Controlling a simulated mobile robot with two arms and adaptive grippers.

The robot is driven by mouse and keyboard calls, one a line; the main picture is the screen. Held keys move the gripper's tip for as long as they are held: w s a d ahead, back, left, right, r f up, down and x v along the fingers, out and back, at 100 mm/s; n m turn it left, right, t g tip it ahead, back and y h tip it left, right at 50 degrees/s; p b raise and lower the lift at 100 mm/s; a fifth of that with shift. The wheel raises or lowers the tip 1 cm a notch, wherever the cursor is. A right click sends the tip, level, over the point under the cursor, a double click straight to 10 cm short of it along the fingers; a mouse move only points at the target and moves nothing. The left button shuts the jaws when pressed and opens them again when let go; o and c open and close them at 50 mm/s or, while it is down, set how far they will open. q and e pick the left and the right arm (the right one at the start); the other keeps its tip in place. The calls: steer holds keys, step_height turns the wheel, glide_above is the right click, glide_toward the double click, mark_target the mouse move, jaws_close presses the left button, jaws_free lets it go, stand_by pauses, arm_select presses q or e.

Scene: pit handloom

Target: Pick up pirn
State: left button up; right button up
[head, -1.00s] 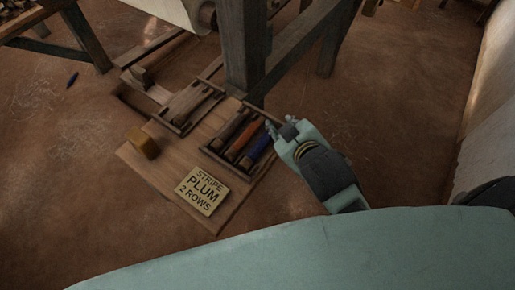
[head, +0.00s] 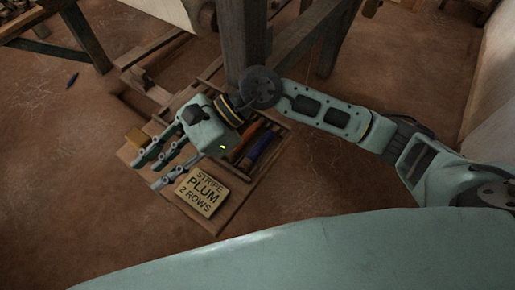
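The wooden tray of pirns (head: 283,134) sits on the board beside the loom post. An orange pirn (head: 246,141) and a blue pirn (head: 262,148) show in it, partly covered by my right arm and hand; the tray's left part is hidden. My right gripper (head: 150,173) reaches over the board from the right, its fingers spread and pointing down-left, with nothing seen between them. It is left of the pirns, between the yellow-brown block and the card. My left gripper is not in view.
A card (head: 202,191) reading "STRIPE PLUM 2 ROWS" lies on the board (head: 215,222). A yellow-brown block (head: 134,137) is at the board's left, partly behind my fingers. Loom posts (head: 240,45) stand behind. A small dark blue object (head: 72,79) lies on the open floor at left.

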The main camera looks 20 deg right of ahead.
steer(key=w+d+f+n+t+h, duration=0.1)
steer(key=w+d+f+n+h, duration=0.3)
steer(key=d+f+h, duration=0.5)
steer(key=t+h, duration=0.2)
steer(key=h, duration=0.1)
glide_above(261, 143)
steer(key=shift+a+f, duration=0.2)
steer(key=shift+a, duration=0.05)
steer(key=shift+d+f, duration=0.15)
steer(key=shift+f, duration=0.15)
step_height(261, 143, down, 7)
steer(key=shift+r+p, duration=0.1)
steer(key=shift+p, duration=0.6)
steer(key=shift+c, duration=0.4)
jaws_close()
